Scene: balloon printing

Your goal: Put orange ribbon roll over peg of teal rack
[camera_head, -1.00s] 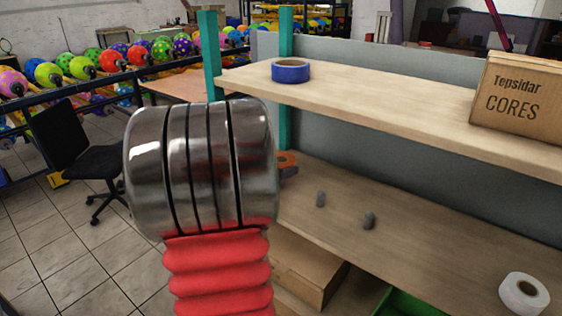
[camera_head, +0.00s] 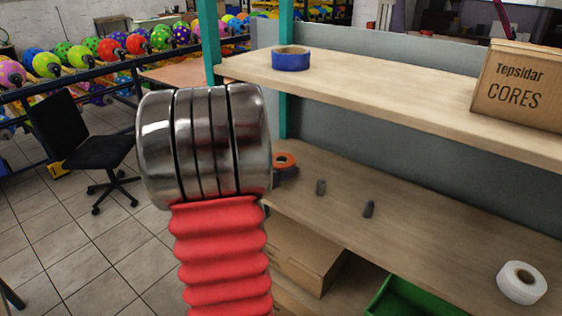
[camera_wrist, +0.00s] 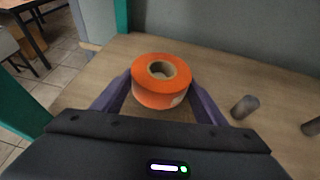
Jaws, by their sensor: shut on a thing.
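The orange ribbon roll (camera_wrist: 146,96) is between the two purple fingers of my gripper (camera_wrist: 158,98) in the wrist view, with its hole facing up. The roll also shows in the head view (camera_head: 284,158), just right of my metal wrist, which hides part of my gripper. I cannot tell whether the roll touches the board below it. The teal rack (camera_head: 212,45) has teal posts and wooden shelves. Two grey pegs stand on its lower shelf: a nearer one (camera_head: 321,187) and another (camera_head: 368,209). Both are bare and to the right of the roll, also in the wrist view (camera_wrist: 244,107).
A white roll (camera_head: 522,283) lies at the right of the lower shelf. A blue roll (camera_head: 291,60) and a cardboard box (camera_head: 520,88) are on the upper shelf, which overhangs the pegs' back area. A teal post (camera_wrist: 121,15) stands behind the held roll.

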